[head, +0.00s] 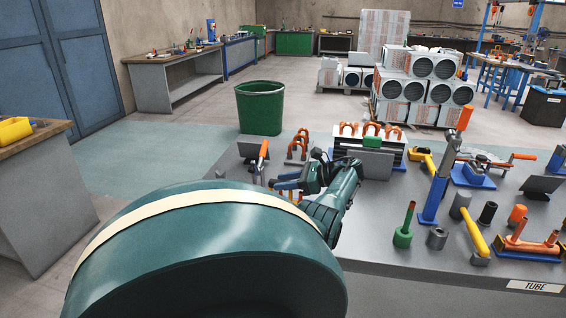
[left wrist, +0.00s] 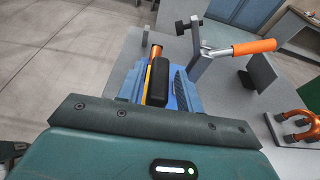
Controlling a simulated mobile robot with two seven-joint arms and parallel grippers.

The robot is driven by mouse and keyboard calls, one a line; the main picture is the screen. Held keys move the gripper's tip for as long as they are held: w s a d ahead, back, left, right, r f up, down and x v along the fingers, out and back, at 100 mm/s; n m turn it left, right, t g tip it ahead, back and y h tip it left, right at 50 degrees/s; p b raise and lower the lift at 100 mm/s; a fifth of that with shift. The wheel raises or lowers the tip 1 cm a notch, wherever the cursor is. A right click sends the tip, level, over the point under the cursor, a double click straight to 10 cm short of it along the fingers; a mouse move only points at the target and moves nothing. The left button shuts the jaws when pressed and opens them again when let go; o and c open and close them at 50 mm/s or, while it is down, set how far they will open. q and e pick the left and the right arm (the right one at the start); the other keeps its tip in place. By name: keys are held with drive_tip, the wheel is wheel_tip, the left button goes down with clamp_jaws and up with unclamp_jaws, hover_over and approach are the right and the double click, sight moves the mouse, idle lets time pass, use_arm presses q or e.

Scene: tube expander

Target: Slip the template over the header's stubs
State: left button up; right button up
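My left gripper (head: 287,180) reaches over the near left part of the grey workbench; its blue fingers also show in the left wrist view (left wrist: 169,84). A copper header (head: 533,246) with two upright stubs sits on a blue and yellow base at the bench's right front. I cannot pick out the template with certainty. My right gripper is not in view.
A clamp with an orange handle (left wrist: 254,46) stands just beyond the left gripper. Copper bends (left wrist: 296,125) lie to its right. A green bin (head: 260,108) stands behind.

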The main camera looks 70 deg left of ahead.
use_arm(q)
drive_tip(key=shift+v, duration=1)
drive_tip(key=o, duration=0.6)
drive_tip(key=shift+c, duration=0.2)
drive_tip(key=o, duration=0.4)
drive_tip(key=shift+o, duration=0.4)
drive_tip(key=o, duration=0.3)
drive_tip(key=shift+o, duration=0.3)
